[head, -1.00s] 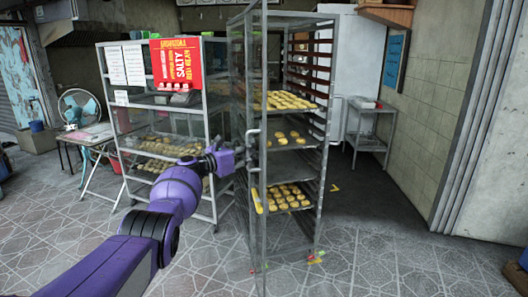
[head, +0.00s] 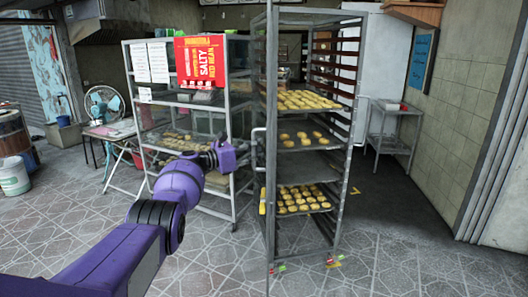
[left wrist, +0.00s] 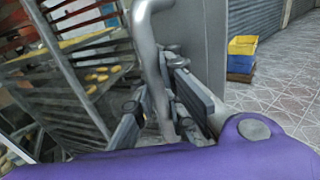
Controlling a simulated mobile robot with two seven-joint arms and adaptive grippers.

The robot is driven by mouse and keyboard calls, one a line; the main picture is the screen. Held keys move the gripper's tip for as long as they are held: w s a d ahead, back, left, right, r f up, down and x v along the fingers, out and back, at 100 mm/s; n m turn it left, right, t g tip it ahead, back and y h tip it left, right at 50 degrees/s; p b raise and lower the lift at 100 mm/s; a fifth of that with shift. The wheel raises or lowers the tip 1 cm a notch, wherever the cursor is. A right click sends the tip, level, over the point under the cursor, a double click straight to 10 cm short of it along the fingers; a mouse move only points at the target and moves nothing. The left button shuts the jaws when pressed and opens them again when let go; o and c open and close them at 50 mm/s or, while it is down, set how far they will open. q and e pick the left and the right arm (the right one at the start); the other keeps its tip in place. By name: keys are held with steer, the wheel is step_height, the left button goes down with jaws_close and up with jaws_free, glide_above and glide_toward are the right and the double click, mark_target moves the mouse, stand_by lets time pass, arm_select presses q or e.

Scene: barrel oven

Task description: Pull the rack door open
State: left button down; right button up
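The tall metal rack (head: 346,130) stands in the middle of the head view with trays of buns inside. Its clear-panelled door (head: 259,90) is seen narrowly at the rack's left side. The door's grey upright handle (head: 256,150) also shows large in the left wrist view (left wrist: 153,60). My left gripper (head: 243,157) is at the handle. In the left wrist view its fingers (left wrist: 163,112) stand apart on either side of the bar, and a gap shows by the right finger. Whether a finger touches the bar is unclear. My right gripper is out of view.
A second shelf with a red sign (head: 200,62) stands left of the rack, behind my left arm. A metal side table (head: 394,130) stands at the back right. Yellow and blue crates (left wrist: 242,55) show in the left wrist view. Tiled floor is clear in front.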

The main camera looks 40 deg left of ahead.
arm_select(q)
steer(key=shift+s+a+f, duration=0.6)
steer(key=shift+a+f, duration=0.2)
steer(key=shift+a, duration=0.1)
steer(key=c, duration=2.3)
jaws_free()
steer(key=o, duration=0.5)
steer(key=shift+s+r, duration=0.4)
steer(key=shift+s, duration=0.05)
steer(key=shift+o, duration=0.2)
steer(key=v, duration=1.1)
steer(key=shift+s+a+r, duration=0.3)
steer(key=shift+a, duration=0.05)
